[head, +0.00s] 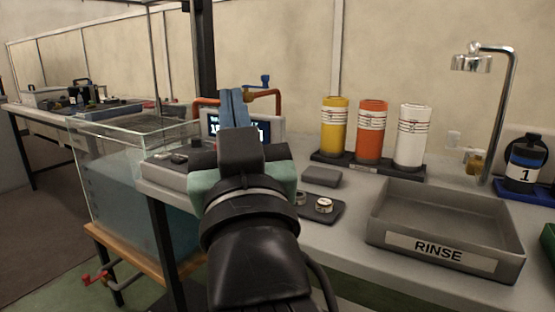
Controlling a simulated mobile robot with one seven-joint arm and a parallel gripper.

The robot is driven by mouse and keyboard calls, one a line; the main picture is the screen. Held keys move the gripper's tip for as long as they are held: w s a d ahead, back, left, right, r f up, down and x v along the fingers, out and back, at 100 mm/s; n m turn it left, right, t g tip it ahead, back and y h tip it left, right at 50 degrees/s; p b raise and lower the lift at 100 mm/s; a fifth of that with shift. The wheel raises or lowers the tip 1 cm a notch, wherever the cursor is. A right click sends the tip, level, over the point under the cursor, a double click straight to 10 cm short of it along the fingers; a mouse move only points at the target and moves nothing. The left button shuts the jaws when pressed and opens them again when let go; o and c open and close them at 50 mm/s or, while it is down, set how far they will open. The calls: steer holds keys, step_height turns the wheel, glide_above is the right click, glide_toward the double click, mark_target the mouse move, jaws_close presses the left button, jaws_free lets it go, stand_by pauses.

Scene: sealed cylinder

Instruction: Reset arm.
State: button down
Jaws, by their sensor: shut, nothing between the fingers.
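My gripper (234,107) stands near the middle of the head view, above the front edge of the grey bench (345,245). Its blue-grey fingers are together and point up and away from me, with nothing between them. The fingers and the wrist cover part of a device with a lit display (212,126) behind them. The black and pale green arm end rises from the bottom of the view. No cylinder is in the gripper.
A water tank (140,190) stands left of my arm.

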steer(key=s+d+r+m+t+h+p, duration=0.2)
steer(key=s+r+t+h, duration=0.1)
steer(key=s+r, duration=0.35)
steer(key=s+d+r+m+t+h+p, duration=0.1)
steer(key=s+d+r+t+h+p, duration=0.15)
steer(key=s+r, duration=0.35)
step_height(320, 180, up, 36)
steer(key=w+p, duration=0.1)
steer(key=p, duration=3.4)
steer(key=shift+w+r+y, duration=0.2)
steer(key=shift+y, duration=0.15)
steer(key=shift+g, duration=0.25)
